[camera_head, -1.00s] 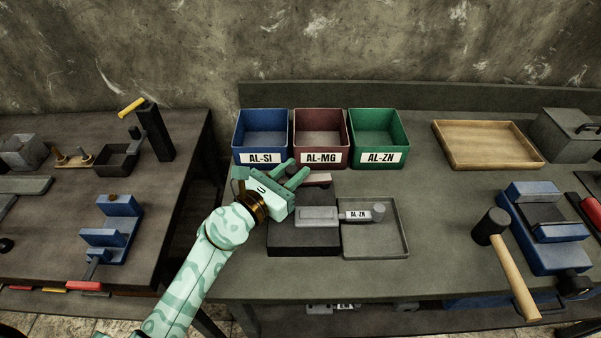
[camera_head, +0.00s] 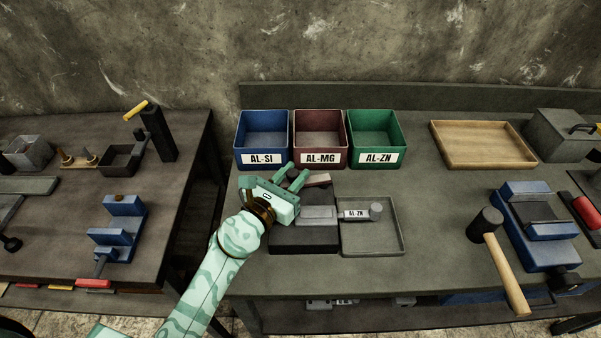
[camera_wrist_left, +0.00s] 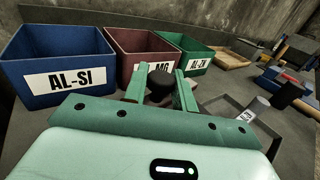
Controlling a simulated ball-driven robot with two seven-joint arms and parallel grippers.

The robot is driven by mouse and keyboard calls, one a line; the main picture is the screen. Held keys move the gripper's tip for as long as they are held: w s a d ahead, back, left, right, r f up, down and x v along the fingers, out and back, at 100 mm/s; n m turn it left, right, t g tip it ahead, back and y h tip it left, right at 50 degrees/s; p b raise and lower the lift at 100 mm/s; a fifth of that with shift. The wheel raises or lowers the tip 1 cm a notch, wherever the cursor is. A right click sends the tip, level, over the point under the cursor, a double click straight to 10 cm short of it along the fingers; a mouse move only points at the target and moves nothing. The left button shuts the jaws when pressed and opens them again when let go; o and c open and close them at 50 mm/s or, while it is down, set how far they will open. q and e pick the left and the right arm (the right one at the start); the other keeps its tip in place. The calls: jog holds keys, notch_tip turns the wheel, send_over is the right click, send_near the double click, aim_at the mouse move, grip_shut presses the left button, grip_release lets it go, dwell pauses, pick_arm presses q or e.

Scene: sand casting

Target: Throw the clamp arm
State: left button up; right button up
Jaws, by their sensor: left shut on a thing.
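My left gripper (camera_head: 294,176) is at the back left of a dark fixture block (camera_head: 290,238) on the middle bench. In the left wrist view its two green fingers stand either side of a dark round knob (camera_wrist_left: 160,88), and it is shut on this knob. The knob seems to belong to the clamp arm; the arm itself is mostly hidden by the gripper. A grey bar (camera_head: 318,214) lies across the fixture block. A grey piece with an AL-ZN label (camera_head: 357,213) extends from it over a shallow grey tray (camera_head: 388,246). My right gripper is not in view.
Blue AL-SI (camera_head: 262,159), red AL-MG (camera_head: 320,159) and green AL-ZN (camera_head: 376,159) bins stand close behind the gripper. A small brownish block (camera_head: 318,180) is beside the fingers. A mallet (camera_head: 503,265) and blue vise (camera_head: 540,230) are at right. Bench front is clear.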

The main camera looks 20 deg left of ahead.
pick_arm(q)
jog(key=shift+s+n+y+p, duration=0.15)
jog(key=shift+n+y+p, duration=0.2)
jog(key=shift+y, duration=0.15)
jog(key=shift+s+d+n+t+y+p, duration=0.2)
jog(key=shift+s+n+t+y+p, duration=0.1)
jog(key=shift+n+y+p, duration=0.3)
jog(key=shift+y, duration=0.3)
